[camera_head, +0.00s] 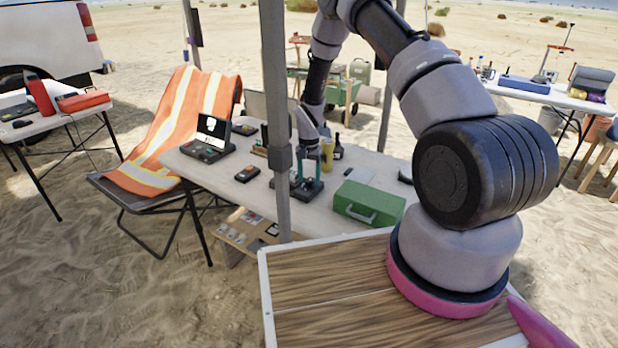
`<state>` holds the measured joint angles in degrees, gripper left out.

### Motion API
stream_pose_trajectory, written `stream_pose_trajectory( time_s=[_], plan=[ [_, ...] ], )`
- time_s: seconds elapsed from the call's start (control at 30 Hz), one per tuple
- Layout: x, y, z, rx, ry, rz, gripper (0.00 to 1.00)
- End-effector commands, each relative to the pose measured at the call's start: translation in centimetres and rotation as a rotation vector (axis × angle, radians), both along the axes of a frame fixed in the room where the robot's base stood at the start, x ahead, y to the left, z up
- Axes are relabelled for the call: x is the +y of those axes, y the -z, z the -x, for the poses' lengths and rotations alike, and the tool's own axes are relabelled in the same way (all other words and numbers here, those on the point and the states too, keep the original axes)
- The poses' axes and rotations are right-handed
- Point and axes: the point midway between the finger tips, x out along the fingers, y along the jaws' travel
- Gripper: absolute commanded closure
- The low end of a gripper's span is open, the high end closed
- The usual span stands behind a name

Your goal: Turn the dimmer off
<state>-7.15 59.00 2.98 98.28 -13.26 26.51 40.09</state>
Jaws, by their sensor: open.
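My gripper (307,172) hangs from the arm's wrist above the middle of the white table. It is open, with teal parts that look like its fingers pointing down over a dark, low device (309,190). It is small in this view, and I cannot tell whether the fingers touch the device. No dimmer can be clearly made out; I cannot tell whether this dark device is it.
The white table (225,178) also holds an open black case with a screen (211,138), a green metal box (369,203), a yellow cup (327,153) and a dark bottle (338,147). A tent pole (275,90) stands in front. A folding chair (165,140) with an orange vest is at left.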

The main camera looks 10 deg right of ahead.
Motion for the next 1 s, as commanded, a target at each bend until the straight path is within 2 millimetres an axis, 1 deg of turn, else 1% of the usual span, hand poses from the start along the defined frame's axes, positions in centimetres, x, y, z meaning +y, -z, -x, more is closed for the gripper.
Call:
stream_pose_trajectory(
  time_s=[0.17, 0.2, 0.27, 0.3, 0.33, 0.67, 0.87, 1.0],
  plan=[
    [0.0, -0.03, -0.01, 0.0, 0.0, 0.0, 0.36],
    [0.0, -0.03, -0.02, 0.0, 0.0, 0.0, 0.51],
    [0.0, -0.04, -0.01, 0.0, 0.0, 0.0, 0.74],
    [0.0, -0.04, -0.02, 0.0, 0.0, 0.0, 0.9],
    [0.0, -0.04, -0.02, 0.0, 0.0, 0.0, 1.0],
    [0.0, -0.06, -0.01, 0.0, -0.027, 0.0, 1.0],
    [0.0, -0.07, -0.02, 0.0, -0.119, 0.0, 1.0],
    [-0.01, -0.07, -0.03, 0.0, -0.225, 0.0, 1.0]
  ],
)
